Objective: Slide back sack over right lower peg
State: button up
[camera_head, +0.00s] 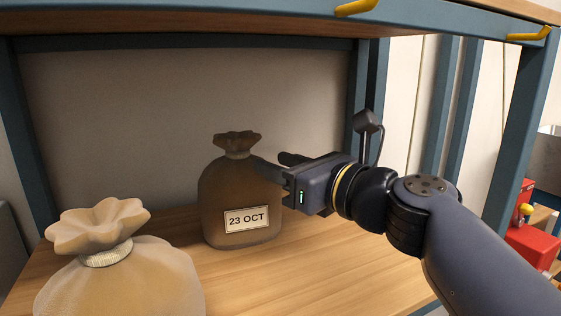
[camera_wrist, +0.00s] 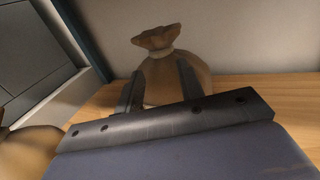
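The back sack (camera_head: 228,190) is brown, with a tied, ruffled top and a "23 OCT" label. It stands upright on the wooden shelf near the back panel. In the wrist view the sack (camera_wrist: 168,72) shows beyond and between my fingers. My gripper (camera_head: 272,163) is at the sack's upper right side, its two fingers spread and pointing at it. The fingers (camera_wrist: 160,80) hold nothing; whether they touch the sack I cannot tell. Two yellow hooks stick out at the upper rail, one at top middle (camera_head: 356,8) and one at top right (camera_head: 529,35). No lower peg is clearly visible.
A paler sack (camera_head: 120,280) stands at the front left of the shelf (camera_head: 300,285); its edge also shows at the wrist view's left (camera_wrist: 25,150). Blue posts (camera_head: 518,110) and the blue upper rail (camera_head: 250,20) frame the bay. A red object (camera_head: 530,245) is outside at right.

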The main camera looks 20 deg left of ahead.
aim_at(244, 152)
jog(key=o, duration=0.4)
jog(key=shift+a, duration=0.1)
jog(key=shift+o, duration=0.4)
jog(key=shift+w+a, duration=0.2)
jog(key=shift+a, duration=0.05)
jog(key=p+x, duration=0.2)
jog(key=x, duration=0.8)
jog(key=shift+f, duration=0.1)
grip_shut()
